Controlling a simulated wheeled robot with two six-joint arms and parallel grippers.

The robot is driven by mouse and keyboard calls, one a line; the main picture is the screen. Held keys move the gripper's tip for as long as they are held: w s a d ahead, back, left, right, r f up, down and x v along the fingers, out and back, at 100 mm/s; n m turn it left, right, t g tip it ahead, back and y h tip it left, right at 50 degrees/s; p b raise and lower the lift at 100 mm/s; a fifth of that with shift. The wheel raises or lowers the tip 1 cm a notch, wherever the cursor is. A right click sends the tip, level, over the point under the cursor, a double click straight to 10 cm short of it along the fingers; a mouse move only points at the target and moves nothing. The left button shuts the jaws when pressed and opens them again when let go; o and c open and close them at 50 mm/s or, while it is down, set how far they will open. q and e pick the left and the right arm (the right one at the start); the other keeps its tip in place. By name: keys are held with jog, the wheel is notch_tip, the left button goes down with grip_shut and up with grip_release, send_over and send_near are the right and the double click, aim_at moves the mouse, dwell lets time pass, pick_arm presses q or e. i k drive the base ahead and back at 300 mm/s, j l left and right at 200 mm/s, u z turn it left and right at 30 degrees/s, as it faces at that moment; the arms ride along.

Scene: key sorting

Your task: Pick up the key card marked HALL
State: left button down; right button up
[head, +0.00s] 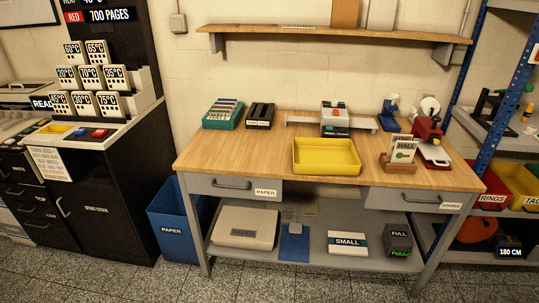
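A card marked HALL (405,146) stands upright in a small wooden holder (391,164) at the right part of the wooden workbench (240,162). It is pale with dark lettering. At least one more card with green on it stands in the same holder, and its marking is too small to read. Neither of my grippers shows in the head view.
A yellow tray (326,170) lies left of the holder, and a red machine (430,128) stands close to its right. A teal box (221,123) and a black box (260,122) sit at the back left. The front left of the benchtop is clear.

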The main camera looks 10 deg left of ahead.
aim_at(403, 152)
jog(key=i+l, duration=0.15)
jog(key=l, duration=0.2)
jog(key=i+l, duration=0.1)
jog(key=l, duration=0.3)
jog(key=i+l, duration=0.15)
jog(key=l, duration=0.2)
jog(key=i+l, duration=0.1)
jog(key=l, duration=0.25)
jog(key=i+l, duration=0.15)
jog(key=l, duration=0.2)
jog(key=i+l, duration=0.1)
jog(key=l, duration=0.3)
jog(key=i+l, duration=0.15)
jog(key=l, duration=0.2)
jog(key=u, duration=0.05)
